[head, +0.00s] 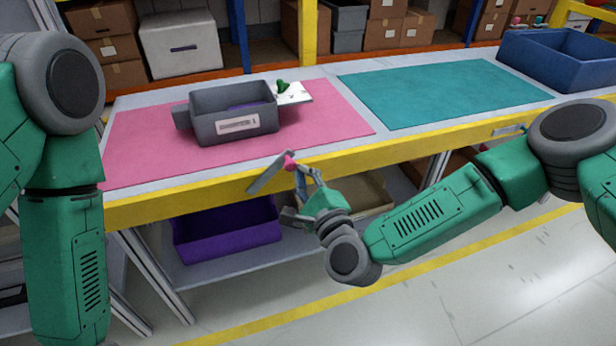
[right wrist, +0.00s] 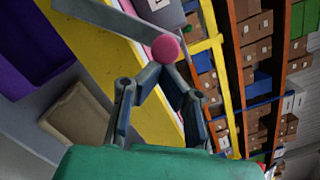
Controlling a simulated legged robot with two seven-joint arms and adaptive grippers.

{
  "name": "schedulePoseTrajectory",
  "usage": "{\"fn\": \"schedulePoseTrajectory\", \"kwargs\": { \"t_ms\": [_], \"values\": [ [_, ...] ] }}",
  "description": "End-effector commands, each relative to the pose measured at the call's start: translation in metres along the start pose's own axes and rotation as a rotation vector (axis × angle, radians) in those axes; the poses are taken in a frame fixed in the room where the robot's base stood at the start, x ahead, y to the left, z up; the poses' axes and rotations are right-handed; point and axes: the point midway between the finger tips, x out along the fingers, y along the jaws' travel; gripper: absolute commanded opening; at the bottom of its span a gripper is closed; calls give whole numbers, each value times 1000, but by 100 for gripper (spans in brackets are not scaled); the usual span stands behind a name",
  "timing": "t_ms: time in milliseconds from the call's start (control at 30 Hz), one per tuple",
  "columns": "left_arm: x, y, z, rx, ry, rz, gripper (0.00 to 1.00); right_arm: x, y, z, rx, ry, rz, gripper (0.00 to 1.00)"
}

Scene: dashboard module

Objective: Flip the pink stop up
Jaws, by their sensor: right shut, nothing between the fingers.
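The pink stop is a round pink knob (head: 289,163) at the upper right end of a flat grey flap (head: 268,174), which slants across the yellow front edge of the table. In the right wrist view the knob (right wrist: 166,48) lies just beyond my fingertips, and the flap (right wrist: 105,17) extends to the upper left. My right gripper (head: 294,170) is shut and empty, its fingertips (right wrist: 158,70) close against the knob's near side. I cannot tell whether they touch it. My left arm hangs at the left, with its gripper out of the picture.
A grey bin (head: 235,112) and a white plate with a green piece (head: 292,93) sit on the pink mat (head: 145,150). A teal mat (head: 440,92) is bare. A blue crate (head: 555,60) stands at the right. Below are a purple bin (head: 228,235) and a beige tray (head: 368,198).

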Motion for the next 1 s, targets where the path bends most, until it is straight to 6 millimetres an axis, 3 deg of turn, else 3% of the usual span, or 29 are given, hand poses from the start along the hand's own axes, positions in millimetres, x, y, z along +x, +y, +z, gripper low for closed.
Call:
{"fn": "schedulePoseTrajectory", "kwargs": {
  "t_ms": [100, 500, 833, 1000],
  "values": [
    [-18, 0, -1, 0, 1, 0, 60, 2, -8, 17, -110, -4, 12, 0],
    [-58, 0, -3, 0, 1, 0, 60, 6, -11, 60, -482, -5, 48, 0],
    [-73, -1, -4, 0, 0, 0, 60, 8, -4, 83, -716, -2, 70, 0],
    [-76, -1, -4, 0, 0, 0, 60, 8, 0, 90, -707, -1, 70, 0]
  ]
}}
